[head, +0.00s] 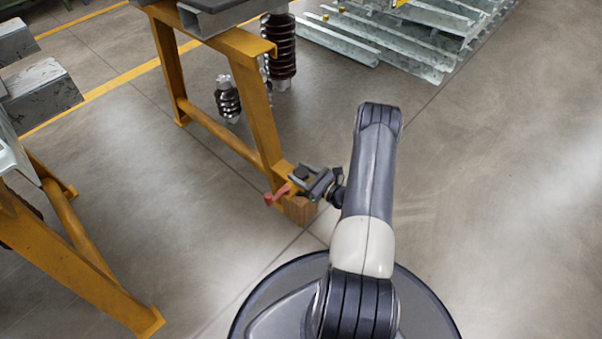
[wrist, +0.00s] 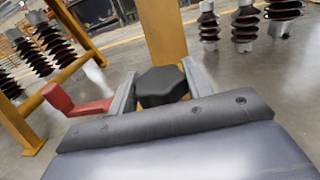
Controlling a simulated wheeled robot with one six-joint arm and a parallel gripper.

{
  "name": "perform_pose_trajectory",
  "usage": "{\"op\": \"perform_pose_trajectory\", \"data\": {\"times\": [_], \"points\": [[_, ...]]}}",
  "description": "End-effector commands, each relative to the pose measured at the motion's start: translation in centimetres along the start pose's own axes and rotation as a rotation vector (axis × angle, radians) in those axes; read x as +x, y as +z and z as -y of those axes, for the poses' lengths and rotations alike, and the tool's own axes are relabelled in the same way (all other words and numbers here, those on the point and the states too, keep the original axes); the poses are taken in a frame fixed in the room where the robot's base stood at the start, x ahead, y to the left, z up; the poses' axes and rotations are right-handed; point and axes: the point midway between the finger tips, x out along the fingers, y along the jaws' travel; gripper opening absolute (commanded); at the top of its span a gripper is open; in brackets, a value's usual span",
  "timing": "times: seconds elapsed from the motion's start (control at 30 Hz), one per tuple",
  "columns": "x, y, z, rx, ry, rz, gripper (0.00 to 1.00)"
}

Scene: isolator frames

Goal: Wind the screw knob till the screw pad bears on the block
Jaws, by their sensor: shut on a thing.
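The screw knob (wrist: 162,86) is black and many-sided. In the wrist view it sits between the two grey fingers of my gripper (wrist: 160,92), which is shut on it. In the head view my gripper (head: 313,182) is at the foot of a yellow trestle leg, with the dark knob (head: 300,172) at its fingers. A brown wooden block (head: 300,211) is below, at the base of the leg. A red part (head: 277,195) sticks out to the left; it also shows in the wrist view (wrist: 72,103). The screw pad is hidden, so its gap to the block cannot be seen.
The yellow trestle (head: 262,120) rises beside my gripper and bears a grey beam (head: 225,14). A second yellow trestle (head: 60,255) stands at left. Dark ribbed insulators (head: 280,50) stand behind. Galvanised steel sections (head: 400,40) lie at the back. The floor at right is clear.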

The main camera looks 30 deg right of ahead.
Motion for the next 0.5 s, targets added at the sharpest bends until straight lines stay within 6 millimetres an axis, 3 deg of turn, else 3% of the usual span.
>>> {"op": "perform_pose_trajectory", "data": {"times": [0.5], "points": [[0.01,-0.10,-0.20,0.003,-0.271,-0.003,0.25]]}}
